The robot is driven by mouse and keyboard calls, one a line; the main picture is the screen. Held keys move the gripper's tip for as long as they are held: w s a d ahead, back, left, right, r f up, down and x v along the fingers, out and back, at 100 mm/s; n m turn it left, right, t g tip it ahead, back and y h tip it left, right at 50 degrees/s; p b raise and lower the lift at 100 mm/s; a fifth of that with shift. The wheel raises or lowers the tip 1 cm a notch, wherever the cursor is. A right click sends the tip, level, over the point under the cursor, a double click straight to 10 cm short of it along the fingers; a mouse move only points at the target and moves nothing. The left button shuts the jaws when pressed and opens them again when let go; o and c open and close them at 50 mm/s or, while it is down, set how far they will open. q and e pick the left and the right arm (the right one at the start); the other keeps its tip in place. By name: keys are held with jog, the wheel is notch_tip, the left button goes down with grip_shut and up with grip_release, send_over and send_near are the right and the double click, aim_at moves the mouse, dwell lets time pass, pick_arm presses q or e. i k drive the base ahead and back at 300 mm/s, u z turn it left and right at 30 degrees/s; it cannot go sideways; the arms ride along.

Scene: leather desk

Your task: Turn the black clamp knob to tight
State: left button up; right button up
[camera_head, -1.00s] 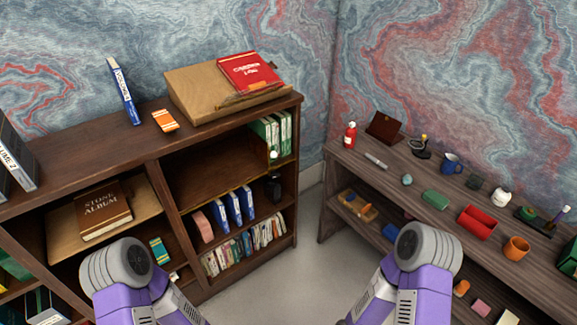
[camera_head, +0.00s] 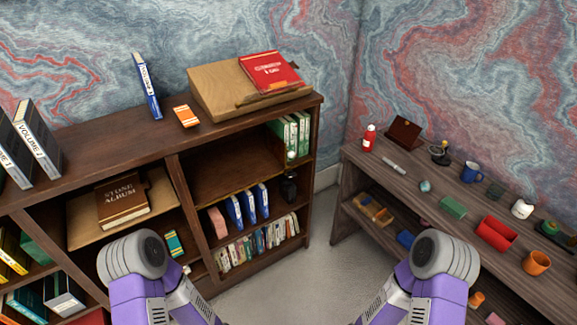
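I cannot make out a black clamp knob with certainty. A small dark item with a yellow part (camera_head: 440,152) stands at the back of the right-hand desk (camera_head: 355,211), too small to identify. A dark and green item (camera_head: 549,229) sits farther right on the same desk, also unclear. My two purple arms with grey joints show at the bottom of the head view, but neither gripper is in view.
A brown bookcase (camera_head: 250,120) stands left and centre, with a sloped wooden stand (camera_head: 215,95) and red book (camera_head: 271,70) on top. The desk bears a red bottle (camera_head: 369,139), blue mug (camera_head: 471,172), red tray (camera_head: 496,233) and orange mug (camera_head: 536,263). Grey floor lies open between the furniture.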

aim_at(290, 173)
jog(key=u, duration=0.5)
jog(key=k, duration=0.6)
jog(key=z, duration=0.25)
jog(key=i, duration=1.45)
jog(key=u, duration=0.7)
